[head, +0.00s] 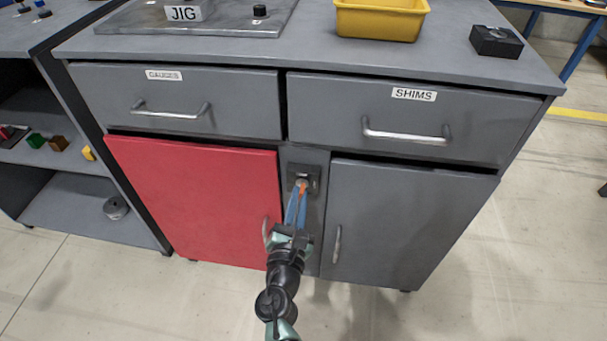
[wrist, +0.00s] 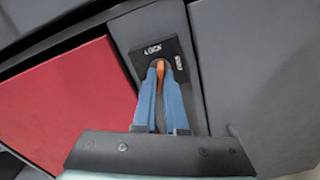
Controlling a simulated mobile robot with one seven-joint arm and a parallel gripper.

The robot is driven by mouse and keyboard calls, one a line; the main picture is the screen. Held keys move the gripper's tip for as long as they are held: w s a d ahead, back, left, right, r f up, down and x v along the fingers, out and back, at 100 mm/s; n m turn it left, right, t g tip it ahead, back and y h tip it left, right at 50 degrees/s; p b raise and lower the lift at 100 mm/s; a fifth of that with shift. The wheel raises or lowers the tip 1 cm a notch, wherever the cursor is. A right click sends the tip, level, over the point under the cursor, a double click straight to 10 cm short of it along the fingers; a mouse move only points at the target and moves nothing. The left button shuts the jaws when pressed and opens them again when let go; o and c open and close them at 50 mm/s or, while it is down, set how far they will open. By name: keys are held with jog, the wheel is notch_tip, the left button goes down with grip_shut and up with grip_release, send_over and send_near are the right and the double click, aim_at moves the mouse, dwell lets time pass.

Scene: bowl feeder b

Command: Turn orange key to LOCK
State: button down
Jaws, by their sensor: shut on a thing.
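The orange key (head: 302,184) sits in a dark lock plate (head: 312,172) on the strip between the two cabinet doors. In the wrist view the key (wrist: 160,77) stands between the blue fingers of my gripper (wrist: 160,72), which are shut on it. My gripper (head: 300,190) reaches up to the key from below in the head view. The fingers hide part of the key, so I cannot tell its exact angle.
A red door (head: 190,195) is left of the lock and a grey door (head: 400,225) right of it, each with a handle. The GAUGES drawer (head: 230,105) and SHIMS drawer (head: 480,130) are above. A yellow bin (head: 380,22) stands on top. Open shelves (head: 75,200) are at left.

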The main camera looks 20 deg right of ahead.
jog(key=shift+n, duration=0.9)
jog(key=shift+r, duration=0.1)
jog(key=shift+n+p, duration=0.6)
jog(key=shift+n, duration=0.8)
jog(key=c, duration=0.9)
grip_release()
jog(key=p+v, duration=0.2)
jog(key=v, duration=0.5)
